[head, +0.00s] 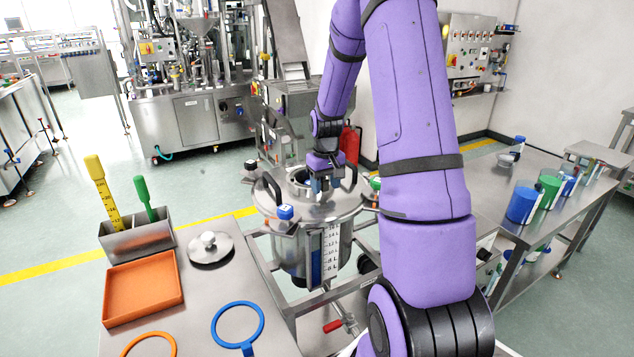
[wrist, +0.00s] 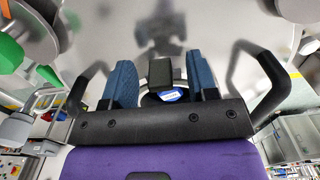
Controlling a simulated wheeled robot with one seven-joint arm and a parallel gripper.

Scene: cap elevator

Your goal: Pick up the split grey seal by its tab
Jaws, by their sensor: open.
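My gripper (head: 321,186) is over the round opening in the lid of the steel vessel (head: 338,208). In the wrist view, the two blue fingers of my gripper (wrist: 161,74) stand apart, with gaps on both sides of a dark grey upright block (wrist: 166,68). This block looks like the seal's tab, standing between the fingers. Part of a pale ring shows behind it, mostly hidden by the gripper. I cannot make out the split in the seal. In the head view my gripper hides most of this spot.
Black curved handles (head: 271,186) rise from the lid on both sides of my gripper. A blue-capped fitting (head: 285,212) sits at the lid's front. On the left table lie a blue ring (head: 214,327), an orange tray (head: 143,288) and a knobbed steel cover (head: 211,250).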

